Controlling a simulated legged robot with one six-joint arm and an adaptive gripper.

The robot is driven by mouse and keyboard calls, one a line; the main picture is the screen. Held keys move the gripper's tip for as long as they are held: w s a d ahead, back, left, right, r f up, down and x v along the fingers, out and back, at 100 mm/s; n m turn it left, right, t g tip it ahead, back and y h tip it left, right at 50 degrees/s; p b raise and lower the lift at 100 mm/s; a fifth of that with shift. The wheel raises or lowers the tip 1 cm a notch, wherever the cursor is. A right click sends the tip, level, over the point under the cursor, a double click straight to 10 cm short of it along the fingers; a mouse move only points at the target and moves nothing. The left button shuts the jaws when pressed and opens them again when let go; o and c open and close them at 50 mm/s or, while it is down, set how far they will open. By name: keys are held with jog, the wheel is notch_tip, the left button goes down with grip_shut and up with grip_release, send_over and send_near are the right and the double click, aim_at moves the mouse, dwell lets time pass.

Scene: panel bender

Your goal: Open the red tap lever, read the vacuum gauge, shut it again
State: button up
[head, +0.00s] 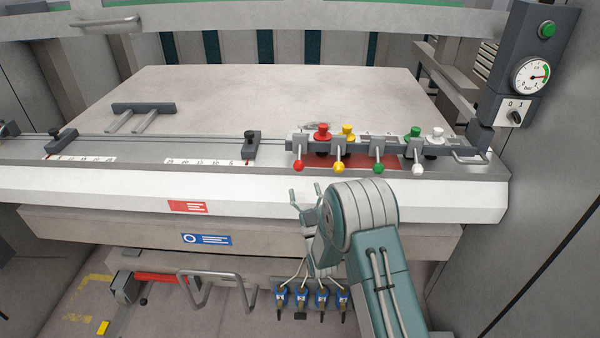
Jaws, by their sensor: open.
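The red tap lever (299,166) has a round red knob and hangs at the left end of a row of levers on the machine's front ledge. A red cap (321,130) stands just behind it to the right. The gauge (531,75) is round and white, marked bar, on the dark post at the upper right; its needle appears to point right, but the exact reading is too small to tell. My gripper (299,197) is open and empty below the red lever, in front of the white front edge, apart from the lever.
Yellow (339,167), green (378,167) and white (417,168) levers stand close to the right of the red one. A green button (547,30) and a 0/1 switch (516,117) sit by the gauge. The metal plate (240,95) behind is mostly clear.

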jog(key=shift+v, duration=1.6)
